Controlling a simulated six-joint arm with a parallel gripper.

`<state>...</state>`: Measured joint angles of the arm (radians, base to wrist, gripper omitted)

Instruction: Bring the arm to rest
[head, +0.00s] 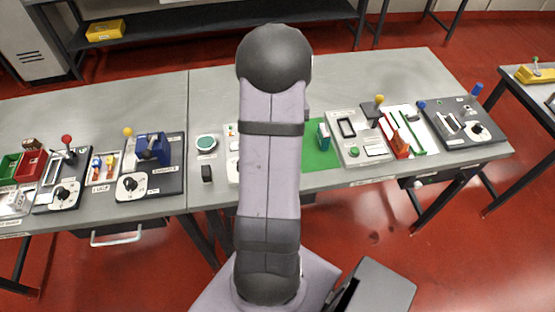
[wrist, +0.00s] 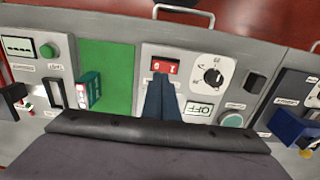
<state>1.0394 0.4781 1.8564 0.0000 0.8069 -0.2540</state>
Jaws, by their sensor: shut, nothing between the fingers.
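My gripper (wrist: 160,82) shows in the wrist view as two dark fingers held together, with nothing between them. In the head view my arm rises through the middle and hides part of the bench; the gripper itself is hidden there.
The grey bench (head: 350,85) carries several control panels. In the wrist view a dial (wrist: 212,73), a green mat (wrist: 107,80) and a green-and-white block (wrist: 88,90) lie near the fingers. A blue device (head: 152,148) stands left. The bench's back is clear.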

